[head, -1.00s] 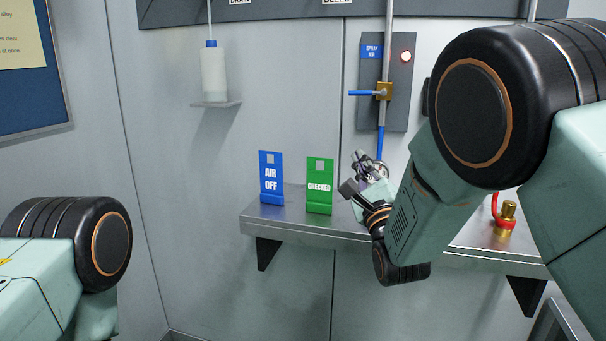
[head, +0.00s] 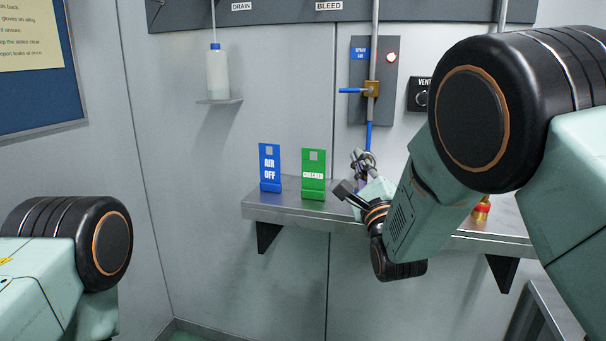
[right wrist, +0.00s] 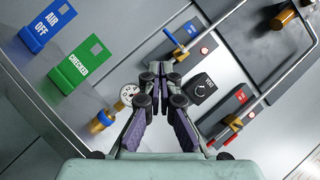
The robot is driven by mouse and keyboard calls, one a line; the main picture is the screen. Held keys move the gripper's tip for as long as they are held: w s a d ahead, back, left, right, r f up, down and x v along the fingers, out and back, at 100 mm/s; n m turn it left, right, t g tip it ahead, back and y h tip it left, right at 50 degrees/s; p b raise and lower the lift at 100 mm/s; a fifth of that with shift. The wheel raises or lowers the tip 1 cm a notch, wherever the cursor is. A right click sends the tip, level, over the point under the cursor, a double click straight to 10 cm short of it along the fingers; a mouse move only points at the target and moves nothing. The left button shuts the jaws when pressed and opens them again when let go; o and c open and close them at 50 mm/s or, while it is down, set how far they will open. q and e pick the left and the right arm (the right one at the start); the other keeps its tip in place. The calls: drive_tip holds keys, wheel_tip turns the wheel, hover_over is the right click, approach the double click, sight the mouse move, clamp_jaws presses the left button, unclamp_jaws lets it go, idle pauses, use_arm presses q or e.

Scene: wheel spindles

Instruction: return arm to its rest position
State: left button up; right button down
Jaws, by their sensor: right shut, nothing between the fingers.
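My right gripper (head: 363,163) is shut and empty, held over the shelf in front of the wall panel. In the right wrist view its fingers (right wrist: 160,75) meet with nothing between them. My right arm reaches in from the right and hides part of the shelf (head: 290,212). My left arm shows only as a joint at the lower left; its gripper is out of view.
A blue AIR OFF sign (head: 270,168) and a green CHECKED sign (head: 313,175) stand on the shelf, left of the gripper. Behind it is a spray air valve (head: 371,89). A brass-based gauge (right wrist: 128,95) and vent knob (right wrist: 200,88) are near.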

drive_tip(key=s+d+f+n+g+h, duration=0.15)
drive_tip(key=s+f+n+g, duration=0.35)
drive_tip(key=f, duration=0.6)
drive_tip(key=s+d+f+n+g+b, duration=0.1)
drive_tip(key=s+d+f+n+g, duration=0.25)
drive_tip(key=f+n, duration=0.5)
drive_tip(key=s+d+f+n+g+h, duration=0.1)
drive_tip(key=s+d+f+n+g, duration=0.3)
drive_tip(key=f, duration=0.8)
use_arm(q)
drive_tip(key=f+b, duration=0.3)
drive_tip(key=f, duration=0.1)
drive_tip(key=shift+w+f, duration=0.1)
drive_tip(key=shift+w, duration=0.25)
use_arm(e)
drive_tip(key=s+f+n+g, duration=0.1)
drive_tip(key=s+f+g, duration=0.2)
drive_tip(key=s, duration=0.9)
drive_tip(key=s+d+f+n+g, duration=0.1)
drive_tip(key=s+f+n+g, duration=0.1)
drive_tip(key=s+f, duration=0.7)
drive_tip(key=s+d+f+n+g, duration=0.1)
drive_tip(key=s+f+g, duration=0.4)
drive_tip(key=s, duration=1.1)
drive_tip(key=shift+s+f+n+h, duration=0.25)
drive_tip(key=shift+f+n+h, duration=0.1)
drive_tip(key=shift+f+n, duration=0.4)
